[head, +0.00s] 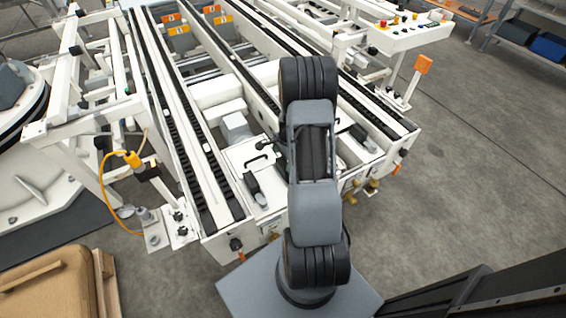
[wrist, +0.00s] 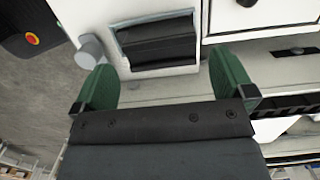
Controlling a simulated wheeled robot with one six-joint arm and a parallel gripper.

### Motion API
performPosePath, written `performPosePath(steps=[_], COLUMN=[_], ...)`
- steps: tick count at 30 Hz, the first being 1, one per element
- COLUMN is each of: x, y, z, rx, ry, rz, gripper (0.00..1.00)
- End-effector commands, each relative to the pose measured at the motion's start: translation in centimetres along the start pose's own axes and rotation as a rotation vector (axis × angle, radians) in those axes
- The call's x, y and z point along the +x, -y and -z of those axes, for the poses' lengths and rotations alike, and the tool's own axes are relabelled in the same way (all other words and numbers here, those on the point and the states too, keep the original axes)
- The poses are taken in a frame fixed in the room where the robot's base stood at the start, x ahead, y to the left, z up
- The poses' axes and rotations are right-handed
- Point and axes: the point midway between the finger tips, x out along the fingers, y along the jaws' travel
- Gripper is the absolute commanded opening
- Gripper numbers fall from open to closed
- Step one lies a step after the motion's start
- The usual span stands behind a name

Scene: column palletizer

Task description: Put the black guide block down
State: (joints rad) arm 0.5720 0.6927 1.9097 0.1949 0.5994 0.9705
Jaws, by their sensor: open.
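My gripper (wrist: 162,66) shows in the wrist view with its two green fingers spread wide apart and nothing held between them. A black block (wrist: 158,42), which looks like the guide block, rests at a white part of the machine just beyond the fingertips, roughly centred between them. The fingers appear clear of it on both sides. In the head view my arm hides the gripper. A dark block-like part (head: 252,185) shows on the white machine left of my arm; I cannot tell whether it is the same block.
The white conveyor frame (head: 205,225) with dark chain tracks fills the middle. A grey cylinder (wrist: 90,50) stands near the left finger. A control panel (head: 405,33) is at the upper right, a brown box (head: 50,285) at lower left. Grey floor (head: 470,170) on the right is clear.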

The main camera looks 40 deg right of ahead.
Motion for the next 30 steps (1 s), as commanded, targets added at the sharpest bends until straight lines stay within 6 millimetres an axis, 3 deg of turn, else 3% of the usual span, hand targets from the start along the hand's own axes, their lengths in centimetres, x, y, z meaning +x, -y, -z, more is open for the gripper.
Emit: performPosePath(steps=[1,6,14,17,20,23,27,30], x=[-1.4,-4.5,-7.4,-8.7,-11.4,-14.8,-19.0,-21.1], y=[0.0,0.0,0.0,0.1,-0.1,-1.1,-4.2,-6.9], z=[0.0,0.0,-0.1,-0.9,-3.6,-7.7,-13.5,-16.7], rx=[0.000,0.000,-0.003,-0.052,-0.199,-0.441,-0.827,-1.081], ry=[-0.002,-0.001,-0.001,-0.008,-0.027,-0.061,-0.118,-0.160], rz=[0.002,0.002,0.000,0.007,0.023,0.045,0.072,0.087], gripper=[1.00,1.00,1.00,1.00,1.00,1.00,1.00,1.00])
